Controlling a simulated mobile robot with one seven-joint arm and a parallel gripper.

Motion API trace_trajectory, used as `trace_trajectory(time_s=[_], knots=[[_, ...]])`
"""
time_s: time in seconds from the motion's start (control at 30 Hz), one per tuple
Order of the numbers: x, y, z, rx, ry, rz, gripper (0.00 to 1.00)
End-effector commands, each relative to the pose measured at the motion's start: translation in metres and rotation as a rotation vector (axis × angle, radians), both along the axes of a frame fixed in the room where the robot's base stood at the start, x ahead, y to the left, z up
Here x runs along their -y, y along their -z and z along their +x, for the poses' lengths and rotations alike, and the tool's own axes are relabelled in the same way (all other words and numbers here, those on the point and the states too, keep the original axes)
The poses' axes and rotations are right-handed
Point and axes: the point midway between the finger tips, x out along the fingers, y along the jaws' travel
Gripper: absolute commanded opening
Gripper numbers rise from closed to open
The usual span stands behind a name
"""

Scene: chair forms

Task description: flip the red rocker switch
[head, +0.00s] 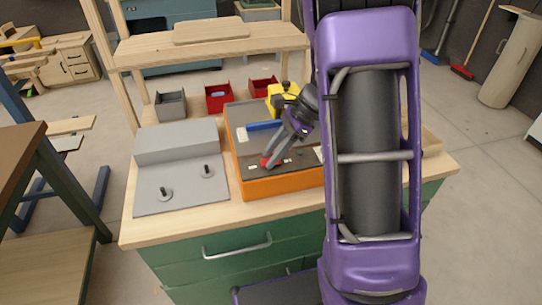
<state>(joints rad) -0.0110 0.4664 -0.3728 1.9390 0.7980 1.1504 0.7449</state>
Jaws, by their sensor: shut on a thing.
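The red rocker switch (265,161) is a small red piece on the dark top panel of an orange box (285,186) on the workbench. My gripper (268,167) reaches down from the upper right to the panel, with its fingertips at the switch. It is shut on the switch, and its fingers hide part of it. I cannot tell which way the rocker is tilted.
A blue bar (264,126) lies on the panel just behind my gripper, and a yellow object (276,92) stands farther back. A grey fixture with two pegs (181,146) stands at left. Grey (171,106) and red (218,99) bins sit behind.

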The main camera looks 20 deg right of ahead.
Motion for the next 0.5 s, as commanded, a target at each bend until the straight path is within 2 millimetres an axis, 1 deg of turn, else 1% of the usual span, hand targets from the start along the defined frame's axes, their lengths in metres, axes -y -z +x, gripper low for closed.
trace_trajectory(time_s=[0.03,0.2,0.5], knots=[[0.0033,0.003,-0.0004,-0.004,0.006,0.038,0.0],[0.0046,0.0023,-0.0002,-0.002,0.003,0.138,0.0],[0.0044,0.0009,-0.0003,0.001,-0.001,0.173,0.0]])
